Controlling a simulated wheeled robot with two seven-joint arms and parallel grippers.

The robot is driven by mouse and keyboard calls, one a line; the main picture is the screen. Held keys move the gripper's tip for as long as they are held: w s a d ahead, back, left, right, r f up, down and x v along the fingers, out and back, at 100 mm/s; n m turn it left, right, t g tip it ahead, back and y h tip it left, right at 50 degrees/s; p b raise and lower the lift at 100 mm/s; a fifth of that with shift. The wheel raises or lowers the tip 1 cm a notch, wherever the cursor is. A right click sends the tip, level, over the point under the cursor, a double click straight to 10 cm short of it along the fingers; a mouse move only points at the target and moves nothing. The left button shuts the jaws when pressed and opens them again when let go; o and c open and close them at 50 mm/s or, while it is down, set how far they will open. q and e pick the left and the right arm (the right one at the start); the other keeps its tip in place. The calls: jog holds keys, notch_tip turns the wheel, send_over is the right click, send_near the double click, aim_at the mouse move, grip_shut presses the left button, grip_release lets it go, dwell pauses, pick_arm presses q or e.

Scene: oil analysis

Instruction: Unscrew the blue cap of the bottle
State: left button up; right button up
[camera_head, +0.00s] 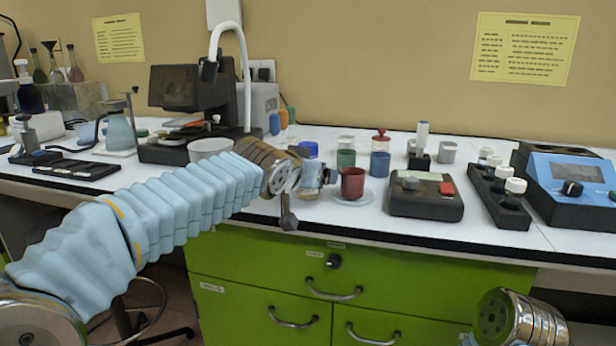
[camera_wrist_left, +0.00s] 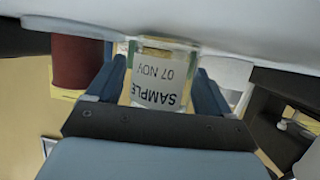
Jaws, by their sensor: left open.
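The bottle stands upright on the white bench, with its blue cap (camera_head: 309,149) showing above my left gripper (camera_head: 322,175) in the head view. In the left wrist view the picture is upside down, and the clear bottle (camera_wrist_left: 158,80) with a white "SAMPLE 07 NOV" label is between the two blue fingers of my left gripper (camera_wrist_left: 158,85). The fingers are open on either side of the bottle; whether either touches it I cannot tell. The cap is hidden in the wrist view. My right wrist shows at the lower right of the head view, but its fingers are out of frame.
A dark red cup (camera_head: 352,184) on a saucer stands just right of my left gripper. A black device (camera_head: 426,197) is further right. A white bowl (camera_head: 208,149) and a microscope-like instrument are left. Green drawers lie below the bench edge.

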pick_arm(q)
jog(key=shift+c, duration=0.5)
jog(key=c, duration=1.1)
jog(key=shift+o, duration=0.2)
jog(key=shift+r, duration=0.45)
jog(key=r, duration=0.3)
jog(key=shift+s, duration=0.25)
jog(key=s+r+b, duration=0.1)
jog(key=s+r, duration=0.8)
jog(key=s, duration=0.4)
jog(key=shift+s, duration=0.3)
jog(key=shift+r, duration=0.1)
